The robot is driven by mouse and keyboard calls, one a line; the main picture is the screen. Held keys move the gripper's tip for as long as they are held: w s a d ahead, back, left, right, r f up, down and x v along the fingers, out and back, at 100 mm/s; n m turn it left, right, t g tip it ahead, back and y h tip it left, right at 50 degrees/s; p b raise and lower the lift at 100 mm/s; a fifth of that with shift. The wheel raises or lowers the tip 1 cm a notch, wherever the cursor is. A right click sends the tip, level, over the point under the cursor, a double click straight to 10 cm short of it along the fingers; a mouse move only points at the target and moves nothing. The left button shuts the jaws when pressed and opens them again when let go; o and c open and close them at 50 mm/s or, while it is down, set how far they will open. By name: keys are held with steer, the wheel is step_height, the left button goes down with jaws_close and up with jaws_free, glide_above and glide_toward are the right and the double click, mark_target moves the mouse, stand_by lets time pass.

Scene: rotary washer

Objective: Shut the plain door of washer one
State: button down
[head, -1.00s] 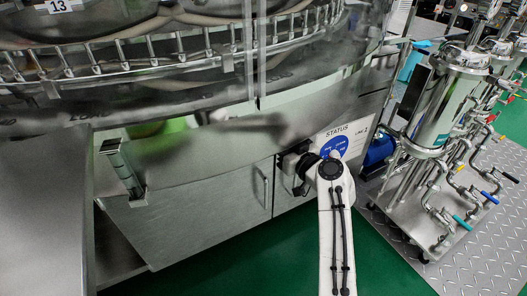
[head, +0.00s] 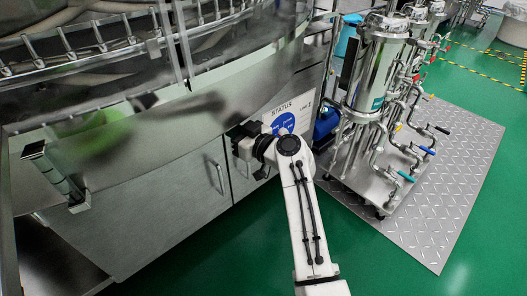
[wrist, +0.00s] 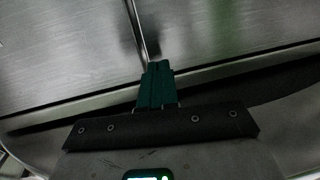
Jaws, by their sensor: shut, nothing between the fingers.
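The washer (head: 110,165) fills the left of the head view. A plain brushed-metal door (head: 170,205) with an upright bar handle (head: 215,178) is in its lower front and looks about flush. Right of it is a door with a STATUS sign (head: 290,112), partly hidden by my arm. At the far lower left is a dark opening (head: 55,262) beside a grey upright panel (head: 6,225); I cannot tell if that panel is an open door. My gripper (head: 240,140) is close to the front by the sign. In the wrist view its dark green fingers (wrist: 157,85) are shut and empty before brushed metal.
A steel filter unit (head: 375,75) with pipes and coloured valve handles stands on a tread plate (head: 450,205) at the right. A blue motor (head: 326,120) sits beside the washer. Green floor (head: 240,265) in front is clear.

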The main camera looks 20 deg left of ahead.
steer(key=s+p+v, duration=0.1)
steer(key=p+v, duration=0.3)
steer(key=v, duration=0.7)
steer(key=shift+s, duration=0.25)
steer(key=s+d+f+m+h, duration=0.25)
steer(key=s+d+f, duration=0.2)
steer(key=d, duration=0.25)
steer(key=s+d+f+m+g+h, duration=0.1)
steer(key=s+d+f+h, duration=0.25)
steer(key=d+f, duration=0.35)
steer(key=s+d+f+m+h, duration=0.2)
steer(key=s+d+f, duration=0.25)
steer(key=d, duration=0.35)
steer(key=s+d+m+g+h+p, duration=0.3)
steer(key=s+d+m+h, duration=0.6)
steer(key=s+d, duration=1.45)
step_height(320, 180, up, 36)
steer(key=a+g+p, duration=0.1)
steer(key=p, duration=3.5)
steer(key=shift+s+r, duration=0.25)
steer(key=shift+s, duration=0.2)
steer(key=shift+a, duration=0.1)
